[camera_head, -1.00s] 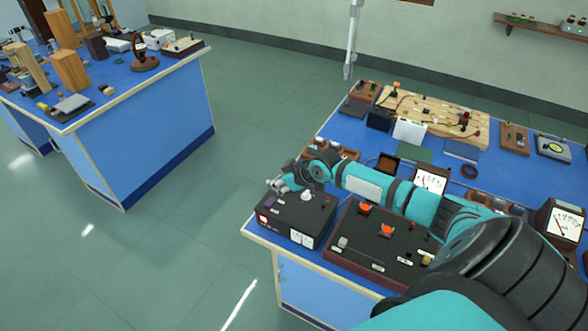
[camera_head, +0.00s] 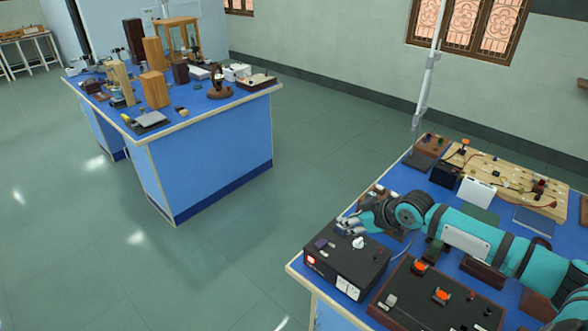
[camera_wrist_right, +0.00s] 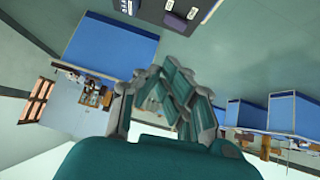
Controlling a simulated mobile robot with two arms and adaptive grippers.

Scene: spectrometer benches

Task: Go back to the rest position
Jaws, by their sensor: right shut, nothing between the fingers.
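My right gripper (camera_head: 354,222) is at the end of the teal right arm, above the back left corner of a black power unit (camera_head: 346,262) on the near blue bench. In the right wrist view its fingers (camera_wrist_right: 176,95) are closed together with nothing between them. The right arm reaches in from the right across the near bench, over its instruments. My left gripper is not in view.
The near bench (camera_head: 304,271) holds a black box with orange knobs (camera_head: 428,296), a white box (camera_head: 477,192) and a wooden circuit board (camera_head: 510,184). A second blue bench (camera_head: 215,157) with wooden blocks stands at left. Green floor (camera_head: 235,235) between them is clear.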

